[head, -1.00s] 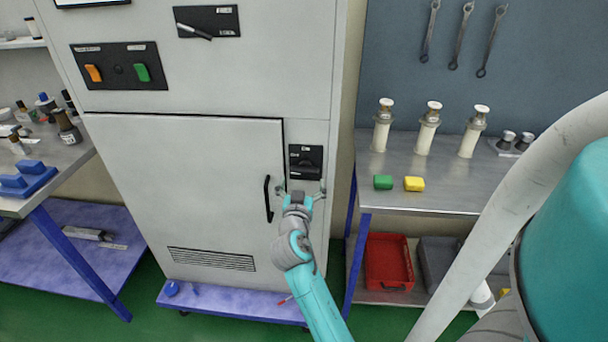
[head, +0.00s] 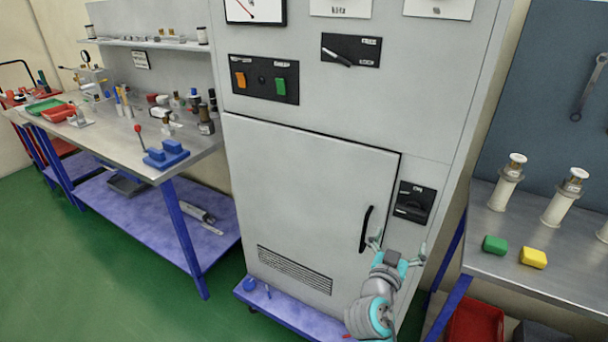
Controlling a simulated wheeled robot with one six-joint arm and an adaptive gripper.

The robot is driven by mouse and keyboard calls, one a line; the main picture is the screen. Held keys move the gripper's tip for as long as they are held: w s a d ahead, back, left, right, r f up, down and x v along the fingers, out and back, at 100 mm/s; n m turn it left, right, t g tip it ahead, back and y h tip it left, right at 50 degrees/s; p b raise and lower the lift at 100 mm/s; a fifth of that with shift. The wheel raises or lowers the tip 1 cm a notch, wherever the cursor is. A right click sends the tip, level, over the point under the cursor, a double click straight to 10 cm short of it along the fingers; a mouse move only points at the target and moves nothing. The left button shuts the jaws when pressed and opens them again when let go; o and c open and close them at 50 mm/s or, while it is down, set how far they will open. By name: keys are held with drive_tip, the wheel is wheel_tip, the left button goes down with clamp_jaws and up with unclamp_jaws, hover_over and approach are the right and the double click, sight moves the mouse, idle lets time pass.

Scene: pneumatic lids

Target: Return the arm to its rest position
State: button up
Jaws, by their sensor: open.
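My gripper (head: 398,246) is open and empty in the head view, with its two fingers spread apart. It is in front of the grey cabinet (head: 300,165), at the lower right of the cabinet's shut door. One finger appears close to the black door handle (head: 366,229); I cannot tell whether they touch. The other finger is below the black rotary switch panel (head: 413,202). My arm comes up from the bottom edge, and most of it is out of view.
A workbench (head: 190,150) with a blue fixture (head: 166,155) and several bottles stands on the left. On the right, a metal bench (head: 510,225) holds white cylinders, a green block (head: 495,245) and a yellow block (head: 533,258). Green floor (head: 110,260) is open at the lower left.

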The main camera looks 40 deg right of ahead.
drive_tip(key=shift+f, duration=0.1)
drive_tip(key=s+a+f+n+t+y, duration=0.3)
drive_tip(key=a+f+n+y, duration=0.3)
drive_tip(key=a, duration=0.5)
drive_tip(key=s+a+f+n+t+y, duration=0.4)
drive_tip(key=a+f, duration=0.4)
drive_tip(key=a, duration=0.2)
drive_tip(key=s+a+r+n+y, duration=0.1)
drive_tip(key=s+a+r+y, duration=0.1)
drive_tip(key=s+a, duration=0.4)
drive_tip(key=s+a+r+n+t+y, duration=0.1)
drive_tip(key=s+a+y, duration=0.3)
drive_tip(key=s, duration=0.9)
drive_tip(key=a+r+n, duration=0.1)
drive_tip(key=a, duration=0.1)
drive_tip(key=shift+a+r+y, duration=0.3)
drive_tip(key=shift+a+r, duration=0.05)
drive_tip(key=shift+r, duration=0.05)
